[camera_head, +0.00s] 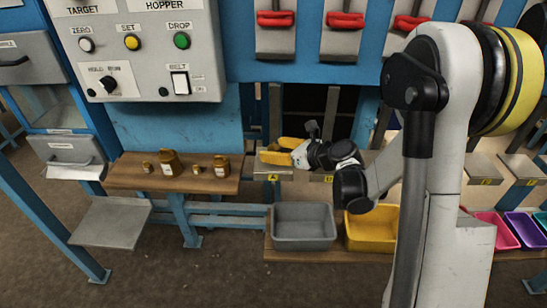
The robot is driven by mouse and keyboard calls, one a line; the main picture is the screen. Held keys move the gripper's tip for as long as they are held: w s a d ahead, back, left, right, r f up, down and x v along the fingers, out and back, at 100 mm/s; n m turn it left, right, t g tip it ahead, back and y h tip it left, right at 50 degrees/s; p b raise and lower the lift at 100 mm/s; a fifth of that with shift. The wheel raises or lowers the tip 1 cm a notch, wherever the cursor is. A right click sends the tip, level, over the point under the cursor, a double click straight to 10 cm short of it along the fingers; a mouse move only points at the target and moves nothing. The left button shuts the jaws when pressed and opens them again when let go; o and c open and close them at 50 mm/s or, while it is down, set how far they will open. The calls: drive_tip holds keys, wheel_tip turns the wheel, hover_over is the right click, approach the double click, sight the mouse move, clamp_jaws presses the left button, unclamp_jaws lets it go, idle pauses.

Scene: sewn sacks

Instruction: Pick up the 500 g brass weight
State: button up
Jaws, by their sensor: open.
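Several brass weights stand upright on a wooden shelf at the left centre: a large one (170,163), a medium one (221,167), and two small ones (147,167) (196,169). Their white labels are too small to read, so I cannot tell which is the 500 g weight. My gripper (270,149) has yellow fingers, is open and empty, and points left. It is to the right of the shelf, apart from all the weights, over a grey metal plate.
The wooden shelf (120,180) sits below a control box (140,50) with buttons and a switch. A grey bin (303,226) and a yellow bin (372,230) stand low at centre. A grey metal tray (110,222) is at lower left. Blue frame posts (40,210) flank the left.

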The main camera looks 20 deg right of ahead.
drive_tip(key=shift+w+a+f, duration=0.1)
drive_tip(key=shift+w+a, duration=0.1)
drive_tip(key=shift+w, duration=0.05)
drive_tip(key=shift+s, duration=0.1)
drive_tip(key=shift+c, duration=0.6)
clamp_jaws()
